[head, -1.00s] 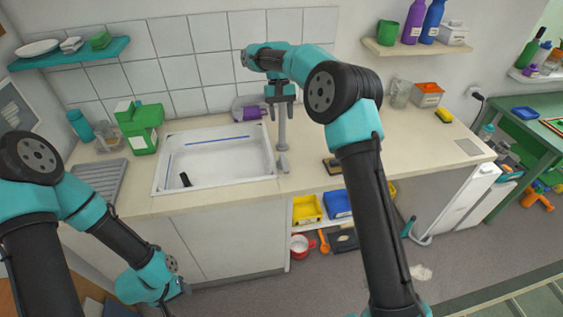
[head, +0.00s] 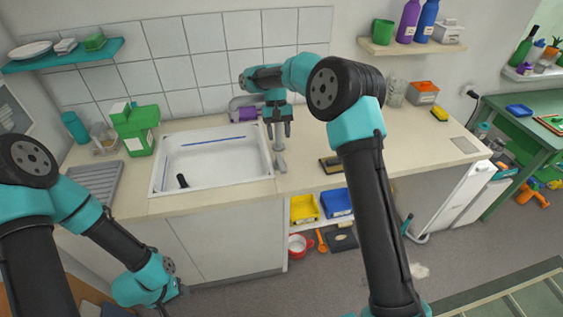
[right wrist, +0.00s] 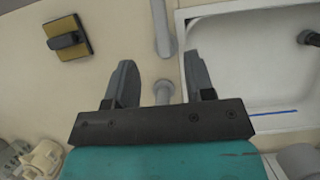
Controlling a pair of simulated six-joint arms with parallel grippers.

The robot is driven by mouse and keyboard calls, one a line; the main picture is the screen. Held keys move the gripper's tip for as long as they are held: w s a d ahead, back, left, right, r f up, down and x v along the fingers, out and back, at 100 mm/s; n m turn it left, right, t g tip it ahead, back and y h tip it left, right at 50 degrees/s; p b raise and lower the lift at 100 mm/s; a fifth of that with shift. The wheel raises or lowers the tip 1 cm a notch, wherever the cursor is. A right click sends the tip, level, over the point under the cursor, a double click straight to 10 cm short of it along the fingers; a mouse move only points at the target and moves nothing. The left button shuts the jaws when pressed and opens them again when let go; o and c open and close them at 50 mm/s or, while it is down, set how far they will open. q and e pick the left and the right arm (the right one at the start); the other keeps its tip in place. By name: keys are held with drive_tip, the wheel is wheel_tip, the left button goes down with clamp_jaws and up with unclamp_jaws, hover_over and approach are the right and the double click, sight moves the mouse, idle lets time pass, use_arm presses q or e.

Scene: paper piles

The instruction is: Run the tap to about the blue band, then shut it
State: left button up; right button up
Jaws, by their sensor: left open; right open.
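The white sink basin (head: 215,170) is set in the counter, with a blue band (head: 205,143) along its inner wall; the band also shows in the right wrist view (right wrist: 274,112). I see no water in it. The grey tap (head: 279,160) stands at the basin's right edge; it also shows in the right wrist view (right wrist: 161,28). My right gripper (head: 278,135) is open above the tap, pointing down. In the right wrist view its fingers (right wrist: 161,80) are on either side of the tap, apparently without touching it. My left gripper (head: 182,289) is open and low in front of the cabinet.
A black upright piece (head: 182,181) is in the basin. A green box (head: 137,128) stands left of the sink and a purple item (head: 246,112) behind it. A dark-topped sponge-like block (head: 331,166) lies right of the tap. The counter further right is mostly clear.

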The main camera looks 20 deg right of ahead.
sight(282, 164)
drive_tip(key=x, duration=1)
drive_tip(key=shift+s+f, duration=0.1)
drive_tip(key=shift+f, duration=0.3)
drive_tip(key=shift+c, duration=0.5)
clamp_jaws()
